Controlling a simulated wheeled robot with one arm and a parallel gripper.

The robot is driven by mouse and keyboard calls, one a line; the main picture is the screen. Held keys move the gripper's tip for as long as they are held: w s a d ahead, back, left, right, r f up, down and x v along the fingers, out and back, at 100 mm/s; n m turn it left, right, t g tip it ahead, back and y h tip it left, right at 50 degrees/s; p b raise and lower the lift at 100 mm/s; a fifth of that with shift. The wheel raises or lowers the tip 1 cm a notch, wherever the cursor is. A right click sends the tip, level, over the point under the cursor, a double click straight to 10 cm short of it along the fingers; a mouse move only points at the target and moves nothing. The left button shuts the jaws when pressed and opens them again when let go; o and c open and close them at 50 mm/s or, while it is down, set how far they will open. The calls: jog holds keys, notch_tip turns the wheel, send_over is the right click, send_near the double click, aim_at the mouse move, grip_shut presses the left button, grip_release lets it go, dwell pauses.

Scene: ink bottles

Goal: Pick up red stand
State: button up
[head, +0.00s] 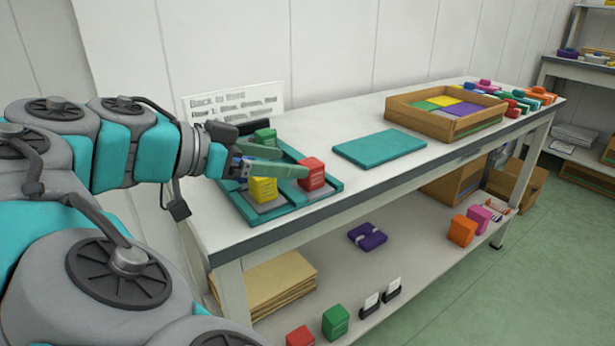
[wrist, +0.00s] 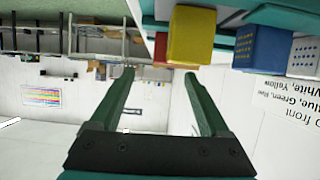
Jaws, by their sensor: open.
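A red block (head: 311,173), the likely red stand, sits upright at the front right of a teal tray (head: 322,197) on the table. It also shows in the wrist view (wrist: 160,48), partly behind the yellow block (wrist: 191,36). My gripper (head: 294,163) is over the tray with its green fingers pointing toward the red block. In the wrist view its two fingers (wrist: 158,75) are spread and nothing is between them. One finger hides part of the tray and overlaps the red block's near edge in the head view; I cannot tell if they touch.
A sign (head: 233,103) stands behind. A teal board (head: 380,148) and wooden tray (head: 443,128) lie right.

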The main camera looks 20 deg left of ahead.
aim_at(303, 164)
jog(key=shift+a, duration=0.2)
jog(key=shift+x, duration=1)
jog(key=shift+a+p+x, duration=0.25)
jog(key=shift+p+x, duration=0.5)
jog(key=shift+x, duration=2.1)
jog(key=shift+f, duration=0.1)
grip_shut()
